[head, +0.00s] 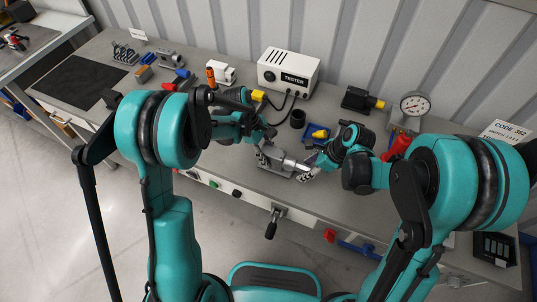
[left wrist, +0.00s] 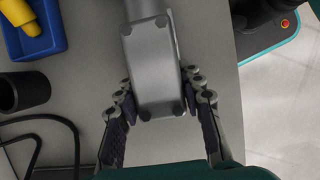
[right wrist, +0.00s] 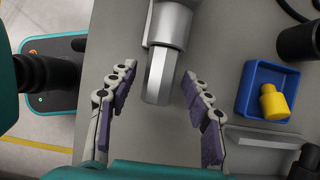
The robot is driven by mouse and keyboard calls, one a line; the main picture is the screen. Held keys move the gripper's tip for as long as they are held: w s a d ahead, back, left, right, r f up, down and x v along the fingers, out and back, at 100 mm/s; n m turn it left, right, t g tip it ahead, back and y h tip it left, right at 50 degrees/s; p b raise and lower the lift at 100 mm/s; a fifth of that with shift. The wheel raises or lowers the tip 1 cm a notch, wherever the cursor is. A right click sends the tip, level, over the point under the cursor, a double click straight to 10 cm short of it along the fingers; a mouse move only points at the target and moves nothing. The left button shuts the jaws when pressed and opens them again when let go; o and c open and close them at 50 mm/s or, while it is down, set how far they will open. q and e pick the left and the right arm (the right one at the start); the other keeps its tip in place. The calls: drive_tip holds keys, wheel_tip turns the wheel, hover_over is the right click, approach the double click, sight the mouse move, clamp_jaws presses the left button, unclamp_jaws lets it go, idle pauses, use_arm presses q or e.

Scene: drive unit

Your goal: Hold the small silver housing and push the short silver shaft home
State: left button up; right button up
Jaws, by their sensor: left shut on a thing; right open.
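The small silver housing (head: 273,158) is a grey block on the bench front. It also shows in the left wrist view (left wrist: 155,70), with dark bolts at its corners. My left gripper (left wrist: 160,90) is shut on it, one finger at each side. The short silver shaft (right wrist: 160,75) is faceted and sticks out of the housing's round collar (right wrist: 172,22) toward my right gripper. My right gripper (right wrist: 157,82) is open, its fingers on either side of the shaft with a gap at each side. How deep the shaft sits inside is hidden.
A blue bin (head: 317,133) with a yellow part stands just behind the right gripper, with a black cup (head: 297,118) nearby. The tester (head: 289,72) and its cables are further back. A dial gauge (head: 413,105) stands at the right. A black vise handle (head: 272,224) hangs at the front edge.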

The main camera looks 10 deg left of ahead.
use_arm(q)
drive_tip(key=o, duration=1.3)
use_arm(e)
drive_tip(key=v, duration=1.1)
drive_tip(key=shift+r, duration=0.2)
drive_tip(key=shift+d, duration=0.15)
use_arm(q)
drive_tip(key=v, duration=1.2)
use_arm(e)
drive_tip(key=shift+s, duration=0.1)
